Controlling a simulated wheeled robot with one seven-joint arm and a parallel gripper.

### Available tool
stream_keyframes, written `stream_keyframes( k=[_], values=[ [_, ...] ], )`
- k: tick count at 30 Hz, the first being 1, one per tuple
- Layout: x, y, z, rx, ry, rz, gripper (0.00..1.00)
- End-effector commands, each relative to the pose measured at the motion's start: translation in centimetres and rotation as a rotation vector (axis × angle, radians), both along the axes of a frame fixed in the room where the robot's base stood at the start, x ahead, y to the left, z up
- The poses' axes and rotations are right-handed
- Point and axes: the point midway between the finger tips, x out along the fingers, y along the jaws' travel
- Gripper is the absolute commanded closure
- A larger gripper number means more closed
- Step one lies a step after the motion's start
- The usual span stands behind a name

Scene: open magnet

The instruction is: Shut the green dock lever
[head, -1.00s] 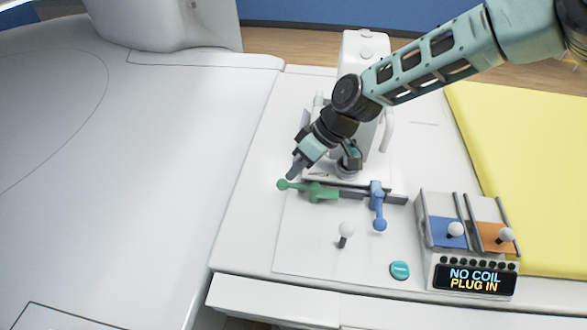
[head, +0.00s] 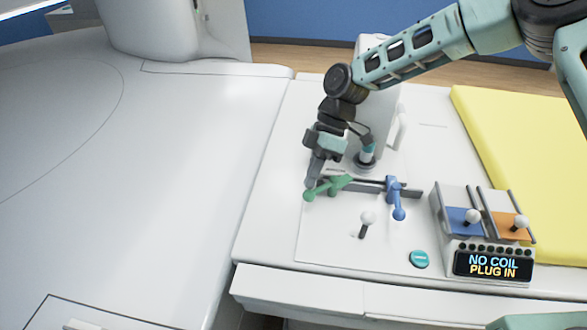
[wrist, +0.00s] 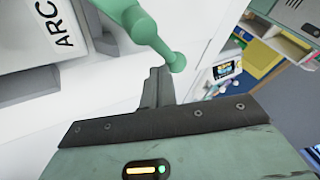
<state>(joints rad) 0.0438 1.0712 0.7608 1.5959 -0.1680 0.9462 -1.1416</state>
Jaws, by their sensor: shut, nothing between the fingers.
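The green dock lever (head: 330,186) sits at the left end of a dark rail on the white panel. Its arm slants toward the lower left and ends in a round knob. The lever also shows in the wrist view (wrist: 140,25), with its knob beside my finger tip. My gripper (head: 311,180) is shut and empty, pointing down just behind the knob. In the wrist view my gripper (wrist: 157,85) is close against the knob; I cannot tell whether they touch. Part of the lever's far side is hidden by the fingers.
A blue lever (head: 395,199) points toward the front at the rail's right. A white-knobbed stick (head: 367,221) and a teal button (head: 420,259) stand in front. A display box (head: 492,265) reads "NO COIL PLUG IN". A yellow pad (head: 520,150) lies at right.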

Motion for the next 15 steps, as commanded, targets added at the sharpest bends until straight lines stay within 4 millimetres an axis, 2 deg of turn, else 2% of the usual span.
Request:
stream_keyframes(
  k=[15],
  values=[
    [-2.2,-1.5,0.0,0.0,0.0,0.474,1.0]
  ],
)
